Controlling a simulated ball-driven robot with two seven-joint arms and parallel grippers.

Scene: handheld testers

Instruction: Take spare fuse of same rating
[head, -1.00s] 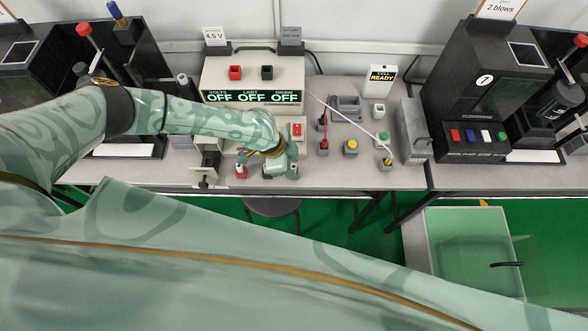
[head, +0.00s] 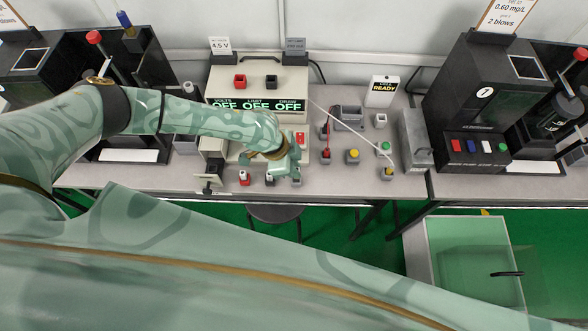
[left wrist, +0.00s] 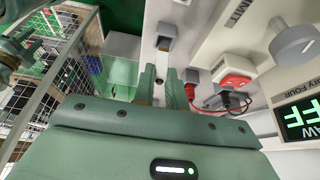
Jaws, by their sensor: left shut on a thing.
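My left gripper (head: 290,168) is over the front of the bench, just in front of the power supply (head: 257,88), whose display reads OFF. In the left wrist view, its fingers (left wrist: 165,88) are shut on a small, thin piece (left wrist: 160,70), which appears to be the fuse. Most of it is hidden between the fingers, and its rating cannot be read. My right gripper is not in view.
To the right stand a yellow-button box (head: 352,156), a green-button box (head: 384,148) and a white READY sign (head: 382,91). A red lead (head: 326,134) and a thin white rod (head: 350,132) cross this area. A dark tester (head: 480,110) stands farther right.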

